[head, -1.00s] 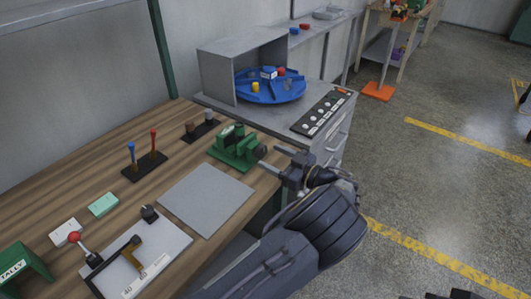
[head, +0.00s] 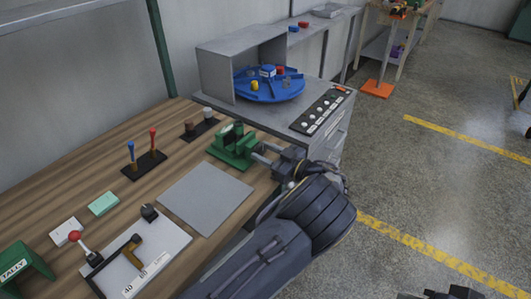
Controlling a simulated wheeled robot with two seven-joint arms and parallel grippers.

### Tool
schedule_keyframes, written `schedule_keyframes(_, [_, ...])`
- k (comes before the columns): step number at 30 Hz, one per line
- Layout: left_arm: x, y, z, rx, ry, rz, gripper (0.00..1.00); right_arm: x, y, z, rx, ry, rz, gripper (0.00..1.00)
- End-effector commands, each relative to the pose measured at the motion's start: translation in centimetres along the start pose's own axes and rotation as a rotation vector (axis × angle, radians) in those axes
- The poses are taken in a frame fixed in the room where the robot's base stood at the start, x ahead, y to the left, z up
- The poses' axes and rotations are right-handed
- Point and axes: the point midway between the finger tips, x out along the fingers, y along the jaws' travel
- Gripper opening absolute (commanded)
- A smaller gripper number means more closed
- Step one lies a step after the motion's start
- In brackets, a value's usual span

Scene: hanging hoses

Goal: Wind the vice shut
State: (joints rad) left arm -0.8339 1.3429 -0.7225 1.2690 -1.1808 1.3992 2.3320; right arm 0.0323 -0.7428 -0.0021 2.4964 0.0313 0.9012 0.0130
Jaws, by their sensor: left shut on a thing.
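The green vice (head: 233,146) stands near the right edge of the wooden workbench, with its jaws at the top. My left gripper (head: 264,153) is at the right side of the vice, at the place where its dark handle knob is. Its two grey fingers are closed around that handle, which they mostly hide. The gap between the vice jaws is too small to judge. My right gripper is not clearly in view; only a dark bit of my body shows at the bottom edge.
A grey mat (head: 206,198) lies in front of the vice. A board with a lever (head: 138,262) is at the lower left. Red and blue handles (head: 144,163) stand on the bench. A blue turntable (head: 270,88) and a button panel (head: 322,111) are behind on a grey cabinet.

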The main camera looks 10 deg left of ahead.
Motion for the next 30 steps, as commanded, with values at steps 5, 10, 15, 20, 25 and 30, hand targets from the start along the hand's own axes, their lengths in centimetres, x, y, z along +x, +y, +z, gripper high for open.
schedule_keyframes(5, [0.0, 0.0, 0.2, 0.032, -0.001, 0.0, 0.18, 0.6, 0.2, 0.3, 0.0, 0.0, 0.0, 0.34])
schedule_keyframes(10, [0.0, -0.1, 0.4, 0.117, 0.0, 0.0, 0.18, 1.6, 0.7, 0.8, 0.0, 0.0, 0.0, 0.34])
schedule_keyframes(15, [0.0, -0.1, 0.4, 0.241, -0.001, 0.0, 0.18, 2.7, 1.2, 1.4, 0.0, 0.0, 0.0, 0.34])
schedule_keyframes(20, [0.0, -0.1, 0.3, 0.364, 0.0, 0.0, 0.18, 3.4, 1.6, 1.7, 0.0, 0.0, 0.0, 0.34])
schedule_keyframes(25, [-0.1, -0.1, 0.2, 0.476, -0.001, 0.001, 0.18, 3.9, 1.8, 2.0, 0.0, 0.0, 0.0, 0.34])
schedule_keyframes(30, [-0.1, -0.1, 0.1, 0.557, -0.001, 0.001, 0.18, 4.1, 1.9, 2.1, 0.0, 0.0, 0.0, 0.34])
